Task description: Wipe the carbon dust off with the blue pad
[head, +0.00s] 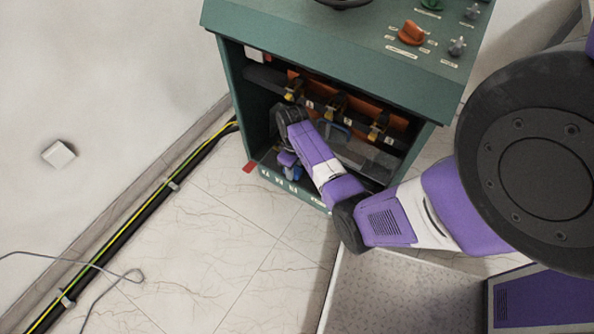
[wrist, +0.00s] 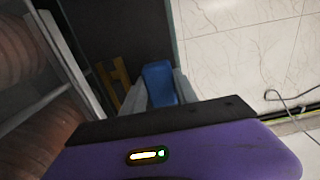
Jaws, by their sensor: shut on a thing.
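My purple gripper (head: 288,160) reaches into the open front of the green cabinet (head: 350,50), low on its left side. In the wrist view its two grey fingers (wrist: 161,90) stand on either side of the blue pad (wrist: 158,82) and are shut on it. A small blue patch of the pad (head: 292,173) shows below my gripper in the head view. The pad is near the cabinet's floor; whether it touches anything is unclear. I cannot make out carbon dust in the dark interior.
Orange panels and yellow-black fittings (head: 335,104) line the cabinet's upper inside. Reddish-brown ribbed cylinders (wrist: 22,55) and a pale frame stand left in the wrist view. A yellow-green cable (head: 150,197) runs along the wall. The tiled floor (head: 215,215) before the cabinet is clear.

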